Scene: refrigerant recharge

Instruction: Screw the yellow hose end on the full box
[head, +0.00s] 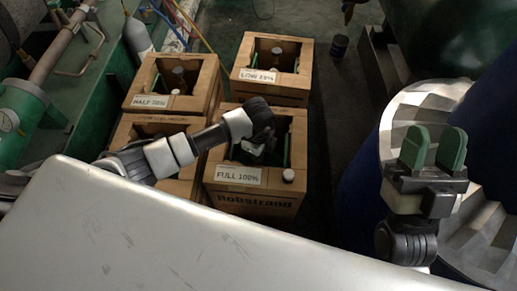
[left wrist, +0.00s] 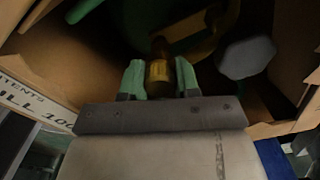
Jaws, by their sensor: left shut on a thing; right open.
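The full box (head: 255,203) is a brown carton with an open top and a "FULL 100%" label. Its label also shows in the left wrist view (left wrist: 40,106). My left gripper (head: 257,146) is down in this box. In the left wrist view its green fingers (left wrist: 159,82) are shut on a brass-yellow fitting (left wrist: 158,76), which looks like the yellow hose end. The fitting lines up with a darker stub in the box; I cannot tell whether they are threaded together. My right gripper (head: 433,150) is open and empty at the right, fingers up.
A grey-white cap (head: 288,175) sits on the full box's front right corner. The half box (head: 174,80) and low box (head: 272,67) stand behind, with another box (head: 150,130) at the left. Colored hoses (head: 185,18) run at the back. A blue drum (head: 358,185) stands right.

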